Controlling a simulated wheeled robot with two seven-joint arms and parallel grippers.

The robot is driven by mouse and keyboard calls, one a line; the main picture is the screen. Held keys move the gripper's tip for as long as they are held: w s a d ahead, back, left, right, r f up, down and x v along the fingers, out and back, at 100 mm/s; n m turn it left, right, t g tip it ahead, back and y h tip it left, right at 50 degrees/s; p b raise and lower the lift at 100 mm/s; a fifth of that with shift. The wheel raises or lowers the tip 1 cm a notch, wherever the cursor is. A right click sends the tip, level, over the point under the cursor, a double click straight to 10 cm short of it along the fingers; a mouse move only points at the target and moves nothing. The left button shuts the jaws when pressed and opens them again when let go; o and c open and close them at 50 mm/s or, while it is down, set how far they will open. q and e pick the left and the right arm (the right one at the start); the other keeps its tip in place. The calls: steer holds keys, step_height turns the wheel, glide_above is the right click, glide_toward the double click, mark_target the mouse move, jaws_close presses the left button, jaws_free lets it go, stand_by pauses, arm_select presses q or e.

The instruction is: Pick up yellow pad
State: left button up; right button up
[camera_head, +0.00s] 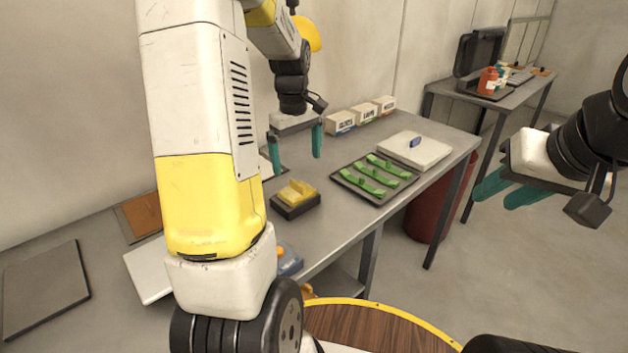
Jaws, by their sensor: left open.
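The yellow pad (297,191) is a small stepped block sitting in a dark base (298,208) on the grey table, near its front edge. My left gripper (296,150) is open, with its two teal fingers pointing down and spread apart. It hangs above and behind the pad, apart from it, and nothing shows between the fingers. My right gripper (507,191) is out to the right, off the table and away from the pad. Its teal fingers look close together from this angle, so I cannot tell whether it is open.
A dark tray (345,183) with green pieces and a white slab (431,152) lie right of the pad. Small labelled boxes (362,113) stand at the back. My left arm hides part of the table. A red bin (427,217) stands beneath. A second table (510,99) is behind.

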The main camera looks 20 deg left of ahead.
mark_target(297, 183)
arm_select(q)
steer(key=f, duration=0.2)
steer(key=w+a+f+n, duration=0.1)
steer(key=shift+w+a+f+g, duration=0.1)
steer(key=shift+g, duration=0.2)
steer(key=f, duration=0.7)
steer(key=shift+s+d, duration=0.3)
steer(key=shift+c, duration=0.4)
steer(key=shift+r, duration=0.1)
steer(key=c, duration=1.2)
steer(key=shift+r, duration=0.1)
